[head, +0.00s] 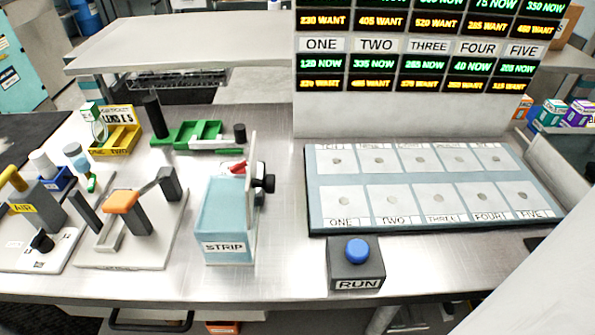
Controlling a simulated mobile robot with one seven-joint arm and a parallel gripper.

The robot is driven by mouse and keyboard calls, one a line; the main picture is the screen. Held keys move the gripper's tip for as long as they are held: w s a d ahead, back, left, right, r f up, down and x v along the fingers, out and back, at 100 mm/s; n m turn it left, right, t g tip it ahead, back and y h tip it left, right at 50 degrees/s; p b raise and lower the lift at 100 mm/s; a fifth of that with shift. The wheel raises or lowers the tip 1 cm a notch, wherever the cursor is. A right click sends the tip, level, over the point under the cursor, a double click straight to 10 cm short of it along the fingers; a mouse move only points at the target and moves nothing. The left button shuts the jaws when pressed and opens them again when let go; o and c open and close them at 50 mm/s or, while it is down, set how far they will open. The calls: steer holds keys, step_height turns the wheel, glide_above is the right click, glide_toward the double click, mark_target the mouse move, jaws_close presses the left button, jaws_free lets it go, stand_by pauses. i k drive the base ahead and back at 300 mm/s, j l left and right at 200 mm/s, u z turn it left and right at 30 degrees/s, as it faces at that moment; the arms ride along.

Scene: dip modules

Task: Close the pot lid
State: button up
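A light blue box labelled STRIP (229,222) stands on the steel bench, near the middle. A pale upright panel (249,200) rises along its right side, with a black knob (265,183) on its right face. The panel looks like a lid standing open, though no part is marked as a pot or lid. A small red part (238,167) shows at the back of the box by the panel. The inside of the box cannot be made out. My gripper is not in view.
Left of the box is a fixture with an orange handle (121,201); an AIR station (25,210) stands farther left. A green tray (200,132) lies behind. Right are a blue RUN button (356,250) and a numbered panel (312,190). Bare bench lies between box and panel.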

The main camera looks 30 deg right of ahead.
mark_target(268, 183)
steer(key=k+l, duration=0.15)
steer(key=l, duration=0.25)
steer(key=k+l, duration=0.1)
steer(key=l, duration=0.25)
steer(key=k+j+z, duration=0.15)
steer(key=z, duration=0.35)
steer(key=k+j+z, duration=0.1)
steer(key=k+z, duration=0.15)
steer(key=z, duration=0.2)
steer(key=k+z, duration=0.2)
steer(key=z, duration=0.3)
